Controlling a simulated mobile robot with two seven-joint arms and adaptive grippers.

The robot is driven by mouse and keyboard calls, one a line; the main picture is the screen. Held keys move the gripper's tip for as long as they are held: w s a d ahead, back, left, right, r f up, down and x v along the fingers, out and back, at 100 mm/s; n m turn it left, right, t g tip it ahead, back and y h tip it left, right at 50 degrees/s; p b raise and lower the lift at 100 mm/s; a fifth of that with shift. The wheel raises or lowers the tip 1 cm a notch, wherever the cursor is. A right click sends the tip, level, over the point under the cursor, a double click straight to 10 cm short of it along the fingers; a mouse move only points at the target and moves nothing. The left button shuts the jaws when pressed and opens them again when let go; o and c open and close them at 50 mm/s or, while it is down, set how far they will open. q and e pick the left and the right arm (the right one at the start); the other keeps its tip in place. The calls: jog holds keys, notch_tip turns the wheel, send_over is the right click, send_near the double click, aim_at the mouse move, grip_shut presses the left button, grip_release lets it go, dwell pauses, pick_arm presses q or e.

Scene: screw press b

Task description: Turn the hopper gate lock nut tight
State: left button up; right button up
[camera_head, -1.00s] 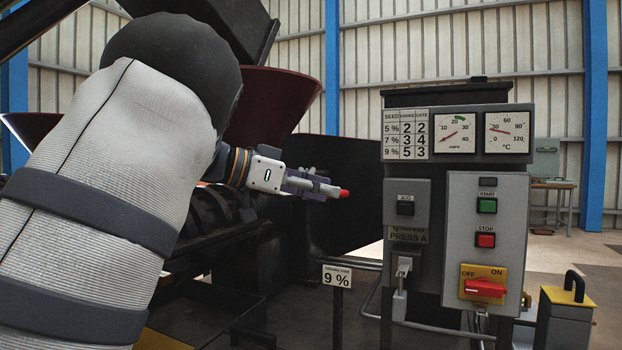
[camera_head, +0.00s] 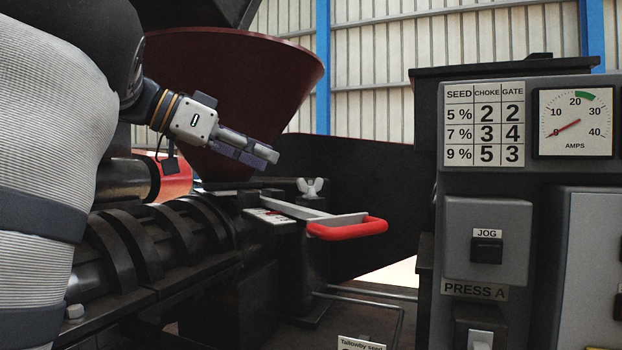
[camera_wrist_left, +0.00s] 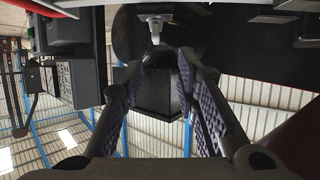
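The hopper gate lock nut, a pale grey wing nut (camera_head: 311,187), stands on the dark block beside the red hopper. In the left wrist view the wing nut (camera_wrist_left: 156,20) shows at the top, beyond the fingertips. My left gripper (camera_head: 262,155) is up and to the left of the nut in the head view, apart from it. Its two purple-padded fingers (camera_wrist_left: 168,58) are apart with nothing between them. The gate slide (camera_head: 300,210) with its red handle (camera_head: 347,229) lies just below the nut. My right gripper is not in view.
The dark red hopper (camera_head: 235,75) rises behind my left gripper. The control panel (camera_head: 520,185) with a seed, choke and gate table (camera_head: 485,124) stands at the right. The ribbed press barrel (camera_head: 150,240) runs along the lower left.

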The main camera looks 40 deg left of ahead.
aim_at(315, 178)
pick_arm(q)
jog(key=x, duration=1.1)
jog(key=shift+d, duration=0.4)
jog(key=shift+a, duration=0.1)
grip_shut()
